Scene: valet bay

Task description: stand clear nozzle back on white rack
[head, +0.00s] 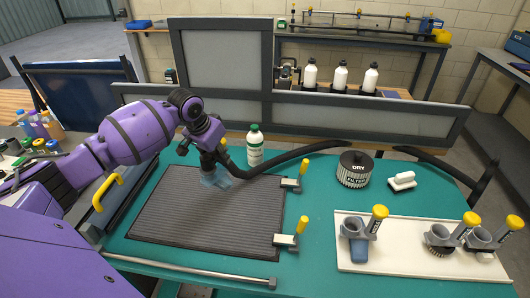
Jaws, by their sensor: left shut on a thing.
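My left gripper (208,148) is shut on the dark end piece of a black hose (275,160), above the ribbed mat. The clear, bluish nozzle (214,179) shows just below the fingers, close to the mat; whether it touches the mat I cannot tell. The white rack (400,257) lies at the right front of the teal bench. It carries several grey cups with yellow-topped clamps. A blue-grey flat nozzle (358,249) is under the left cup, and a round brush (438,248) is under the middle one. My right gripper is not in view.
The dark ribbed mat (180,225) has two yellow-handled clamps (292,234) at its right edge. A white bottle (255,146), a striped filter canister (355,169) and a white-handled brush (402,181) stand behind. A grey partition (330,112) closes the back. Bench between mat and rack is clear.

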